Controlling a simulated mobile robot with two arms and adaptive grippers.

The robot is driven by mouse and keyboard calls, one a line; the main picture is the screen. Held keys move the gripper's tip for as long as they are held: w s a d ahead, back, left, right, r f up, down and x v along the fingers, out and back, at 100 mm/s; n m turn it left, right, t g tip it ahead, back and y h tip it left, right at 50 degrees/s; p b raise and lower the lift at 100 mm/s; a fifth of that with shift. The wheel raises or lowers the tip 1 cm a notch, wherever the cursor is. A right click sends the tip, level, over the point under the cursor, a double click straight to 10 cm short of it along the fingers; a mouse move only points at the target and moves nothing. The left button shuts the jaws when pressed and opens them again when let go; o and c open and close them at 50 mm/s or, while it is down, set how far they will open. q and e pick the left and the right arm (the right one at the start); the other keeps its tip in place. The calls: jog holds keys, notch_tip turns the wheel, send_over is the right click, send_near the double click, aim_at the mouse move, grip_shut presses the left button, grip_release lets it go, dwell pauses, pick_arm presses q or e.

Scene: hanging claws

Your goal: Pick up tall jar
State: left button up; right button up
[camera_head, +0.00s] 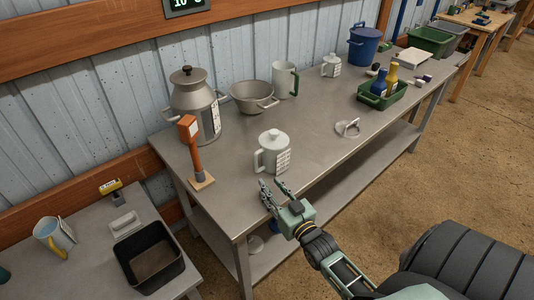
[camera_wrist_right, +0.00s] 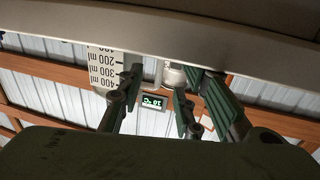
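A white lidded jar with a handle and a printed scale (camera_head: 272,153) stands upright near the table's front edge. A larger grey lidded vessel with side handles (camera_head: 192,100) stands behind it to the left. A smaller white lidded jar (camera_head: 331,66) stands at the back. I cannot tell for certain which is the tall jar. My right gripper (camera_head: 271,185) is open and empty at the front edge, just short of the nearest white jar. In the right wrist view its fingers are apart, and a white surface marked in ml (camera_wrist_right: 105,70) shows upside down. My left gripper is out of view.
An orange post on a wooden base (camera_head: 190,150) stands left of the near jar. A grey bowl (camera_head: 252,96), a tall white-green mug (camera_head: 285,79) and a metal ring-like item (camera_head: 347,128) share the metal table (camera_head: 320,105). A green bin with bottles (camera_head: 383,94) is farther right.

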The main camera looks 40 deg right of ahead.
aim_at(257, 168)
jog(key=w, duration=0.6)
jog(key=shift+w+d+r+p, duration=0.25)
jog(key=shift+w+r+p, duration=0.05)
jog(key=shift+w, duration=0.05)
jog(key=shift+w+d, duration=0.1)
jog(key=shift+w, duration=0.45)
jog(key=shift+c, duration=0.5)
grip_shut()
